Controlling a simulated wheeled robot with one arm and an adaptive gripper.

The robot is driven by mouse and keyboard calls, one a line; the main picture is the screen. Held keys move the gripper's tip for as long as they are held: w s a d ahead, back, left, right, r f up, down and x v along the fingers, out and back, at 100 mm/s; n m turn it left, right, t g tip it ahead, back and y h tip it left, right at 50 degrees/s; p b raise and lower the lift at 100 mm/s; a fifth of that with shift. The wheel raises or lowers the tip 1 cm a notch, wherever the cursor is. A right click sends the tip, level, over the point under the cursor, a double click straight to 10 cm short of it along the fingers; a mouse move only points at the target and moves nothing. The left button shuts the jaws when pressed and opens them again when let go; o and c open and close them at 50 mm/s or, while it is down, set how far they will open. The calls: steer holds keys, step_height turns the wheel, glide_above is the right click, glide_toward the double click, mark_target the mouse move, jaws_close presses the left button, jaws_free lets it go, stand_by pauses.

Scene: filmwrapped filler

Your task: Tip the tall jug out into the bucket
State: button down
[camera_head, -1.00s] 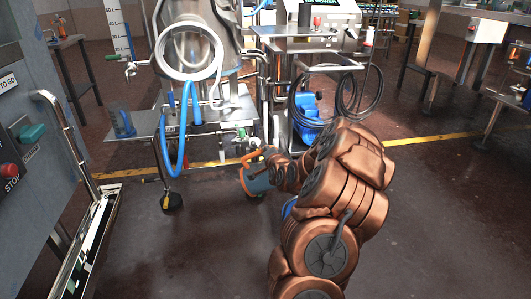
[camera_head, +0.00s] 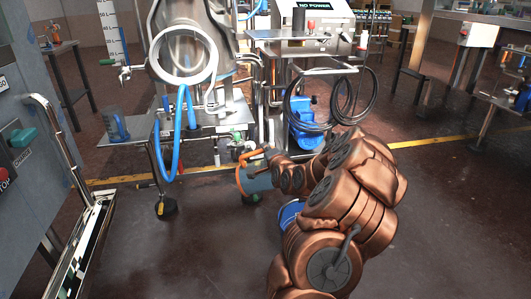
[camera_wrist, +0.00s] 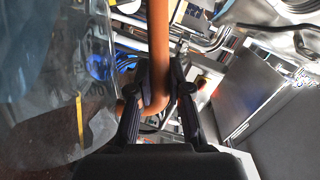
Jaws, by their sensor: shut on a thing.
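My gripper (camera_wrist: 155,95) is shut on the orange handle (camera_wrist: 158,50) of a clear jug, whose see-through wall (camera_wrist: 50,90) fills the left of the wrist view. In the head view this jug (camera_head: 258,182) looks grey-blue with orange trim, held out in front of my arm above the floor. My wrist partly covers it, and I cannot tell its contents. A second clear jug with a blue handle (camera_head: 115,127) stands on the small side shelf at left. A blue rounded thing (camera_head: 289,213) is mostly hidden behind my arm; I cannot tell whether it is the bucket.
A grey control cabinet (camera_head: 25,90) and rail are close at left. The floor at right (camera_head: 450,220) is clear.

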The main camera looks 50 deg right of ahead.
steer(key=shift+s+d+r+m+t+b, duration=0.3)
steer(key=shift+s+d+r+m+b, duration=0.25)
steer(key=shift+s+r+b, duration=0.1)
steer(key=shift+s+d+r+m+t+b, duration=0.5)
steer(key=shift+s+d+m+b, duration=0.45)
steer(key=shift+b, duration=0.75)
steer(key=shift+s+d+r+m+h+b, duration=0.35)
steer(key=shift+s+d+m+b, duration=0.2)
steer(key=shift+s+b, duration=0.4)
steer(key=shift+s+d+r+m, duration=0.15)
steer(key=shift+s+d+m, duration=0.05)
steer(key=shift+d+m, duration=0.05)
stand_by(1.9)
